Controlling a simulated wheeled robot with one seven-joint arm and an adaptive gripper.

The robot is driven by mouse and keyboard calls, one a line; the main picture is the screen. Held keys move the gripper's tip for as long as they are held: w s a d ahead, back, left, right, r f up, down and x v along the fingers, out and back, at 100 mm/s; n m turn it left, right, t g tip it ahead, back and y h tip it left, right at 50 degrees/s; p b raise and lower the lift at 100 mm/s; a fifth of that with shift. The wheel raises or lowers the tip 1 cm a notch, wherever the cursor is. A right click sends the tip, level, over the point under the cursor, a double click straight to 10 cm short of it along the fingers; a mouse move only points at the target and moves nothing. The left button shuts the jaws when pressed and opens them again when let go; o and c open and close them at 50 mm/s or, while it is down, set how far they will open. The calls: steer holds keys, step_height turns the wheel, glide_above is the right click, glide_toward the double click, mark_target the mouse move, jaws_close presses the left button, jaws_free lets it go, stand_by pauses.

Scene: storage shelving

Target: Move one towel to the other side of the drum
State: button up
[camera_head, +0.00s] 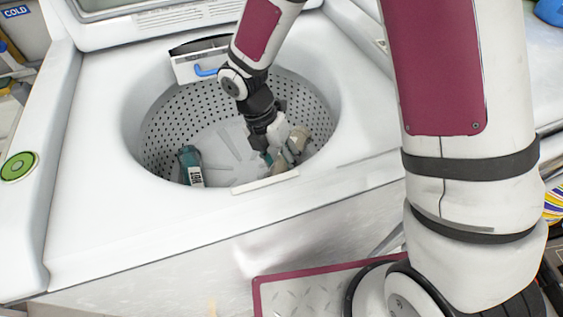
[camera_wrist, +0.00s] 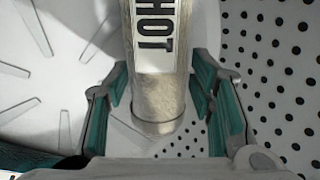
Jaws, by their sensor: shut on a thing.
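My gripper (camera_head: 274,155) reaches down into the washer drum (camera_head: 165,120), at the right part of its floor.
The drum has a perforated wall (camera_wrist: 270,60) and a ribbed floor (camera_wrist: 25,70). The round white rim (camera_head: 95,150) of the washer surrounds it. A white dispenser with a blue handle (camera_head: 204,71) sits at the back rim. The middle of the drum floor is clear.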

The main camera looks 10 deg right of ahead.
steer(key=shift+f, duration=0.6)
steer(key=o, duration=1.3)
steer(key=p+v, duration=0.1)
steer(key=v, duration=0.5)
steer(key=p+v, duration=0.2)
steer(key=v, duration=0.5)
steer(key=shift+s+d+r, duration=0.1)
steer(key=shift+d+r, duration=0.1)
